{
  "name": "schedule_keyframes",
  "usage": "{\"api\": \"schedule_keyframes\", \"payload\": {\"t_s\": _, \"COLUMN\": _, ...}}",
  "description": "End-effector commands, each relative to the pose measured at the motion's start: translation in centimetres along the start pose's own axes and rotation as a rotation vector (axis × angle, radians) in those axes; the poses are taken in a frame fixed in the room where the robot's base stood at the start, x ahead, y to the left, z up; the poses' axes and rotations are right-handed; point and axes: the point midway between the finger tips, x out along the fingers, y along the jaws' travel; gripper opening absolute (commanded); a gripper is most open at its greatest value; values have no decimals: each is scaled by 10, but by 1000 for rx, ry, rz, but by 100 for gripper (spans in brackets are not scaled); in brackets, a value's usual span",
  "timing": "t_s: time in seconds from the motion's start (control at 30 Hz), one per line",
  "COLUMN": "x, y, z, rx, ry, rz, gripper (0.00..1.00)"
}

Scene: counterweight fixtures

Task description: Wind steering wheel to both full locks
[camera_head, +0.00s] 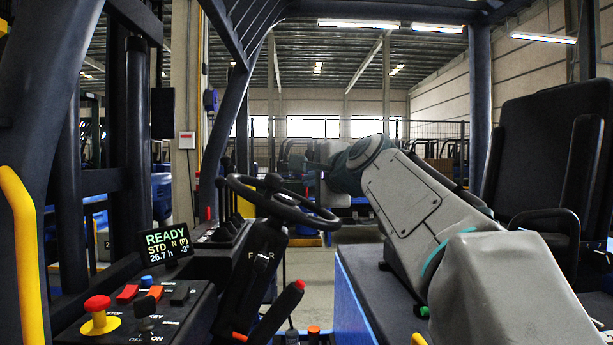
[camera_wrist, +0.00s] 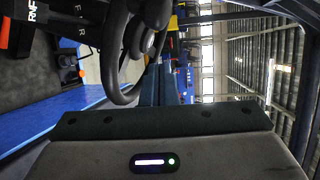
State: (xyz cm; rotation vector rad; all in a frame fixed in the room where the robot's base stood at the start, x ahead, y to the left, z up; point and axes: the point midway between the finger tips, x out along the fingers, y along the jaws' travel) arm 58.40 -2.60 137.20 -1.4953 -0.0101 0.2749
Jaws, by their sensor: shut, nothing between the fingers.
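The black steering wheel (camera_head: 283,200) sits tilted on its column in the operator's cab, left of the picture's middle. It also shows in the wrist view (camera_wrist: 128,55), in the upper middle, seen sideways. A dark knob-like part stands up at the rim's far left side. My gripper (camera_head: 308,170) is just beyond and above the right part of the rim in the head view. It is shut with nothing in it. Its fingertips are small and hard to make out, and I cannot tell whether they touch the rim. In the wrist view the grey hand body fills the bottom.
A console with a red mushroom button (camera_head: 97,304), switches and a display (camera_head: 167,244) reading READY is at the left. A black seat (camera_head: 548,150) stands at the right. Dark cab posts frame the space. Levers stand below and behind the wheel.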

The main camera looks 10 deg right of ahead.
Motion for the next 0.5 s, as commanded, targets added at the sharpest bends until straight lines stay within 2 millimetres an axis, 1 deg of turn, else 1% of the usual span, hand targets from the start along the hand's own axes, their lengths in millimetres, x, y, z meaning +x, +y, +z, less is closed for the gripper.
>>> {"api": "schedule_keyframes", "payload": {"t_s": 0.03, "x": 10, "y": 0, "z": 0, "rx": 0, "ry": -2, "rz": 2, "gripper": 0}}
{"api": "schedule_keyframes", "payload": {"t_s": 0.1, "x": 18, "y": -2, "z": 10, "rx": -1, "ry": -4, "rz": 1, "gripper": 0}}
{"api": "schedule_keyframes", "payload": {"t_s": 0.2, "x": 27, "y": -1, "z": 20, "rx": -1, "ry": -3, "rz": 0, "gripper": 0}}
{"api": "schedule_keyframes", "payload": {"t_s": 0.33, "x": 35, "y": 0, "z": 26, "rx": -1, "ry": -1, "rz": 1, "gripper": 0}}
{"api": "schedule_keyframes", "payload": {"t_s": 0.5, "x": 37, "y": 0, "z": 29, "rx": -1, "ry": -1, "rz": 0, "gripper": 0}}
